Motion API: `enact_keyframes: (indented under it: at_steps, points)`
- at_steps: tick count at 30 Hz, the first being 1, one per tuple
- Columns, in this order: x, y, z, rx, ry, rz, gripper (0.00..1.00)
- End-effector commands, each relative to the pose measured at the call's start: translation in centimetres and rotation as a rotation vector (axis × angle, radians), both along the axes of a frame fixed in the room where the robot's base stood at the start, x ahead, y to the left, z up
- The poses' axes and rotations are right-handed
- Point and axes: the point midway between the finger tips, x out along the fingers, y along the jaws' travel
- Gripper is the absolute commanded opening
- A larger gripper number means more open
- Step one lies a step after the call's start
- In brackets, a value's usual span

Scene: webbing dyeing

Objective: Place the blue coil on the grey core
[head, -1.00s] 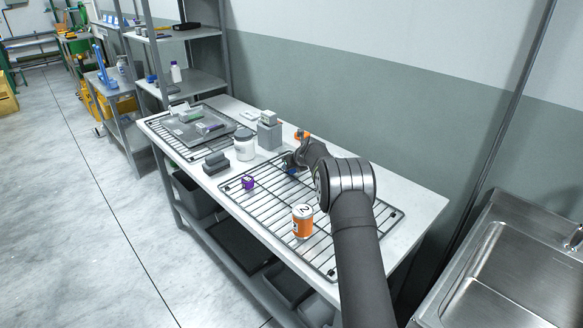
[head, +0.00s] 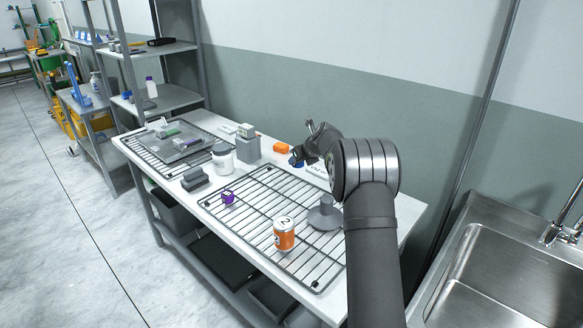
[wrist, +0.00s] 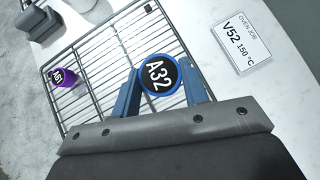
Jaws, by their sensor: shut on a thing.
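The blue coil (wrist: 160,76), with a black top marked A32, sits between the blue fingers of my gripper (wrist: 162,88) in the wrist view. My gripper is shut on it. In the head view my gripper (head: 298,160) is above the back edge of the wire rack; a small dark blue patch shows there, but coil and fingers are hard to tell apart. The grey core (head: 325,214), an upright post on a wide round base, stands on the rack's right part, nearer the camera and to the right of my gripper. The coil is apart from it.
The wire rack (head: 240,221) also holds an orange can (head: 284,234) marked 2 and a purple coil (head: 228,197). A white jar (head: 222,157), grey blocks (head: 195,179) and an orange object (head: 281,148) stand beyond it. A label card (wrist: 232,40) lies beside the rack.

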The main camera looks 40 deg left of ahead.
Motion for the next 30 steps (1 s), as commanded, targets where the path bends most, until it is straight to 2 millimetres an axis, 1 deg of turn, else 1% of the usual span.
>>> enact_keyframes:
  at_steps: [2, 5, 8, 13, 14, 15, 18, 21, 25, 27, 30]
  points:
    - [0.4, -1.2, 0.6, -0.002, 0.000, -0.001, 0.18]
    - [0.9, -3.5, 1.5, -0.007, 0.001, 0.003, 0.18]
    - [1.2, -7.1, 2.8, -0.017, 0.003, 0.012, 0.18]
    - [0.9, -14.3, 5.1, -0.026, 0.008, 0.034, 0.18]
    - [0.7, -15.5, 5.4, -0.026, 0.009, 0.039, 0.18]
    - [0.5, -17.2, 5.9, -0.026, 0.008, 0.044, 0.18]
    - [-0.5, -21.0, 7.0, -0.023, 0.008, 0.059, 0.18]
    - [-1.6, -24.3, 7.8, -0.017, 0.006, 0.073, 0.18]
    - [-3.0, -27.2, 8.5, -0.007, 0.003, 0.087, 0.18]
    - [-3.5, -28.2, 8.8, -0.004, 0.001, 0.092, 0.18]
    - [-4.0, -28.9, 8.9, 0.000, -0.001, 0.098, 0.18]
